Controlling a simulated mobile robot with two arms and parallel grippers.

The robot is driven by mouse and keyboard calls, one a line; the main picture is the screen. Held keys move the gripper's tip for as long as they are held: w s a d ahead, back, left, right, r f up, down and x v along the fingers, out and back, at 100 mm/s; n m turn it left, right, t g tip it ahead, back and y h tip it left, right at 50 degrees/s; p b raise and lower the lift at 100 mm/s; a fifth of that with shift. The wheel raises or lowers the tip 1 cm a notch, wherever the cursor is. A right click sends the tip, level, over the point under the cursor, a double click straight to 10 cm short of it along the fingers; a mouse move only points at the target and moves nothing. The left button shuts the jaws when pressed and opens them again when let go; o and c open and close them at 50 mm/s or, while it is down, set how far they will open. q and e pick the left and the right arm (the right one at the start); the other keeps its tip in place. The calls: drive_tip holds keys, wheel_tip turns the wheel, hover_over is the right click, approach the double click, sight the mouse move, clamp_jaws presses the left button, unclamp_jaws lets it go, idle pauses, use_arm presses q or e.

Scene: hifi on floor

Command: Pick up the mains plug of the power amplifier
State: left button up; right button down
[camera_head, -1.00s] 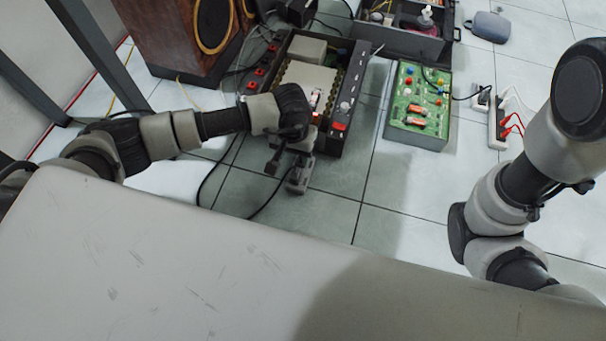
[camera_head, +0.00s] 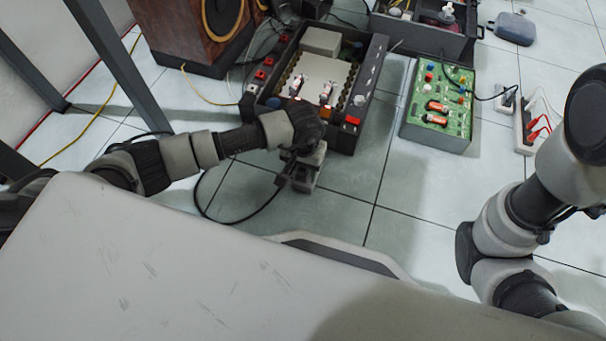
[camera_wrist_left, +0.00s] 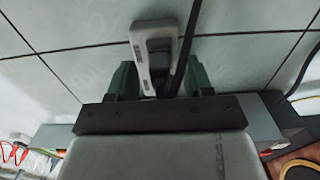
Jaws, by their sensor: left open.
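The power amplifier (camera_head: 372,88), an open black chassis with lit tubes, stands on the tiled floor in the head view. A black cable (camera_head: 225,219) loops over the floor to my left gripper (camera_head: 297,180), which is just in front of the amplifier. In the left wrist view, my left gripper (camera_wrist_left: 162,80) is open. A light grey block with a dark plug-like part (camera_wrist_left: 158,62) lies between its fingers, with gaps beside it, and a black cable runs up from there. I cannot tell whether the dark part is seated in the block. My right gripper is not shown.
A green circuit board box (camera_head: 437,110) and a white power strip (camera_head: 524,125) with red leads lie to the right. A wooden speaker (camera_head: 180,35) stands behind left. A dark open case (camera_head: 425,35) is at the back. Floor tiles right of my left gripper are clear.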

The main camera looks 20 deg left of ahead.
use_arm(q)
drive_tip(key=shift+f, duration=0.2)
clamp_jaws()
drive_tip(key=shift+r, duration=0.1)
